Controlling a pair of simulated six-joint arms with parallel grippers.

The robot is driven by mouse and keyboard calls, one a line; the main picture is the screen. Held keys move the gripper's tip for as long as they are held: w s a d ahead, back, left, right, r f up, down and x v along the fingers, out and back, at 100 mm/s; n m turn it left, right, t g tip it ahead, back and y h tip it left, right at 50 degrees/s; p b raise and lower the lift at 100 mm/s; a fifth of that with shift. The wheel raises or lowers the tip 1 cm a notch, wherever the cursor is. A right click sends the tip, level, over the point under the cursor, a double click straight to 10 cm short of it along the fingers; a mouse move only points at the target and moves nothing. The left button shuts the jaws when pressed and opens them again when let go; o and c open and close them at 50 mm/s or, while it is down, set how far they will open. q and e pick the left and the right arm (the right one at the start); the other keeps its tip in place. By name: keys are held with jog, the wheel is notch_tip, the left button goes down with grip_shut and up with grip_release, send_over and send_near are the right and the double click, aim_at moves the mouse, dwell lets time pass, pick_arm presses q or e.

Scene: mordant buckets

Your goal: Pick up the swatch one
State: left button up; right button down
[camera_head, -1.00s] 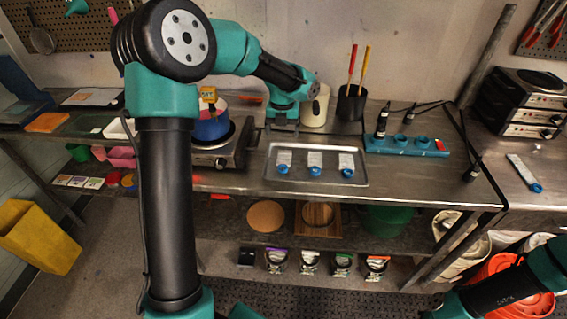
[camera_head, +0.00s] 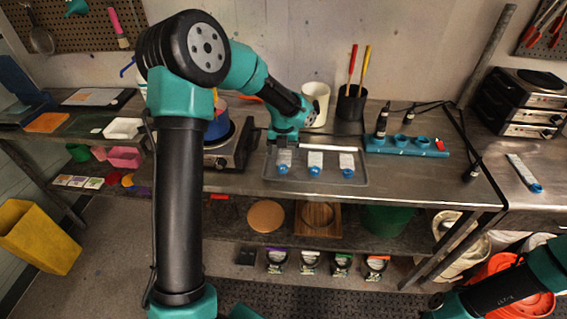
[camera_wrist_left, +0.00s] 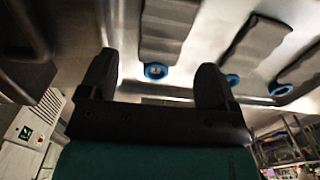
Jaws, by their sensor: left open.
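Three grey-white swatches with blue round ends lie in a row on a metal tray (camera_head: 330,181). The task does not mark which is swatch one. The left swatch (camera_head: 284,158) has its far end hidden by my left gripper (camera_head: 284,141); the middle swatch (camera_head: 315,160) and right swatch (camera_head: 346,161) are clear. In the left wrist view, my left gripper (camera_wrist_left: 155,82) is open and empty. One swatch (camera_wrist_left: 167,30) lies beyond the gap between its fingers, its blue end in line with the gap.
A hot plate (camera_head: 222,155) with a blue pot (camera_head: 217,124) stands left of the tray. A white container (camera_head: 316,103), a dark holder (camera_head: 351,104) with red and yellow sticks, and a blue rack (camera_head: 405,146) stand behind and right. The front bench edge is clear.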

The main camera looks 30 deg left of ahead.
aim_at(284, 161)
pick_arm(q)
notch_tip(284, 161, down, 3)
jog(key=shift+d+f, duration=0.15)
jog(key=shift+f, duration=0.05)
dwell(0.4)
jog(key=c, duration=1)
jog(key=shift+r, duration=0.15)
